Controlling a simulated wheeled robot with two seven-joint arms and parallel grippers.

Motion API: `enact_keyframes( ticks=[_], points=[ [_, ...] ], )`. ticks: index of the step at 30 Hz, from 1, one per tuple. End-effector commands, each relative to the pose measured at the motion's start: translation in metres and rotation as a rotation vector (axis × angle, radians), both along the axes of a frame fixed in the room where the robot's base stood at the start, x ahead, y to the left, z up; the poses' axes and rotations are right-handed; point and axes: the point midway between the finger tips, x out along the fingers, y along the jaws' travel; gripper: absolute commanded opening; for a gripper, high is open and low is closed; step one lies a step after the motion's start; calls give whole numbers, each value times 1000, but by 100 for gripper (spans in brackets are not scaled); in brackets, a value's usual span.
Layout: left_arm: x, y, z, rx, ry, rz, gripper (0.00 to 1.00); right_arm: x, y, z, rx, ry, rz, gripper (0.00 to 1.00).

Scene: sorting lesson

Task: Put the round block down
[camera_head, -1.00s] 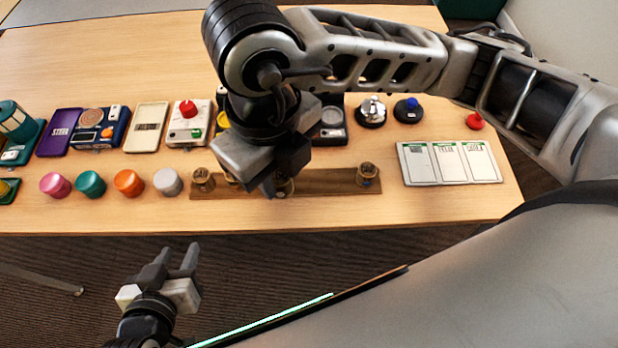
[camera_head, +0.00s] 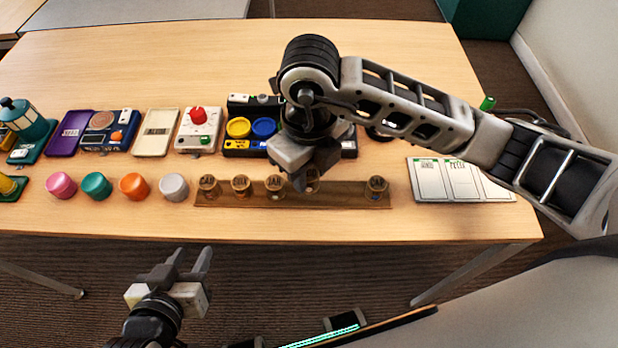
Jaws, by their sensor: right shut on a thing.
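A long wooden rack (camera_head: 345,197) lies near the table's front edge. Several round wooden blocks stand along it; three (camera_head: 208,187) are at its left part and one (camera_head: 377,188) is near its right end. My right gripper (camera_head: 299,186) is over the rack between them, shut on a round block (camera_head: 313,181) that shows just right of its fingers. The gripper partly hides this block, and I cannot tell whether its base touches the rack. My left gripper (camera_head: 193,254) is open and empty, in front of and below the table edge.
Pink (camera_head: 61,186), teal (camera_head: 96,186), orange (camera_head: 134,187) and grey (camera_head: 173,187) knobs stand left of the rack. Devices and trays line up behind. A white card board (camera_head: 430,180) lies right. My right arm covers part of the back right. The far table is clear.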

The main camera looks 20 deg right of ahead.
Motion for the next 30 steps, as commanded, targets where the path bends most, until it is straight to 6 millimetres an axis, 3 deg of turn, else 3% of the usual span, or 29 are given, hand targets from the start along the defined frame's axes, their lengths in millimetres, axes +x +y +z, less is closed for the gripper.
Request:
enact_keyframes(
  ticks=[8,15,26,27,28,30],
  points=[
    [-1,0,0,-1,1,1,36,13,-3,-17,0,2,-1,8],
    [-2,1,0,2,5,2,36,14,-3,-48,1,3,2,8],
    [-3,1,-8,0,11,4,36,14,-3,-53,1,0,2,8],
    [-3,0,-6,-1,11,3,36,14,-3,-51,1,0,2,40],
    [-3,0,-6,-1,11,3,36,14,-3,-51,1,0,2,49],
    [-3,0,-5,-1,10,3,36,14,-3,-51,1,0,2,51]
  ],
)
